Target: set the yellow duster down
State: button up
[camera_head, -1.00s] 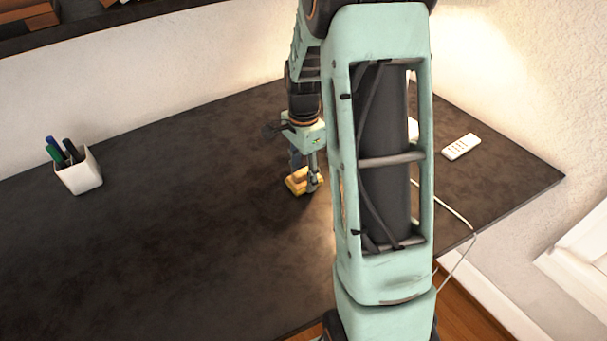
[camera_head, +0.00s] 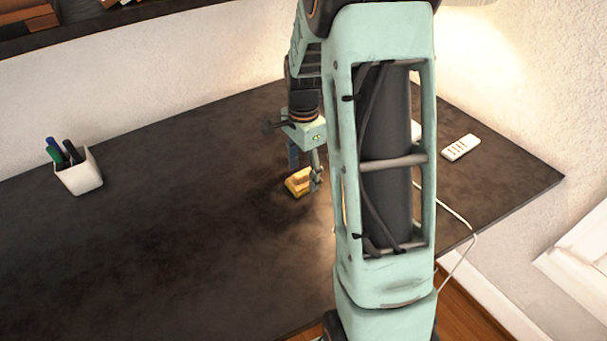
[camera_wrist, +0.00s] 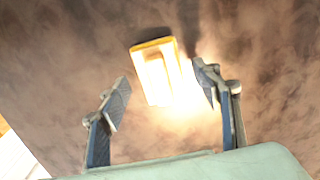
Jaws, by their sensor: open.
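The yellow duster (camera_head: 297,183) rests on the dark desk top (camera_head: 190,220), just below my gripper (camera_head: 306,168). In the wrist view the duster (camera_wrist: 153,68) shows a yellow edge and a pale face washed out by bright light. My gripper (camera_wrist: 162,93) is open. Its two fingers stand apart on either side of the duster's near part, with a gap visible on each side. My arm hides part of the desk to the right of the duster in the head view.
A white cup with pens (camera_head: 80,172) stands at the left of the desk. A white remote (camera_head: 461,147) lies at the right, near a white cable (camera_head: 455,214). The desk's middle and left front are clear. A wall runs along the back.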

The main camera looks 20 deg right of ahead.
aim_at(303, 173)
notch_tip(303, 173, up, 11)
jog(key=p, duration=0.1)
jog(key=shift+f, duration=0.15)
dwell(0.4)
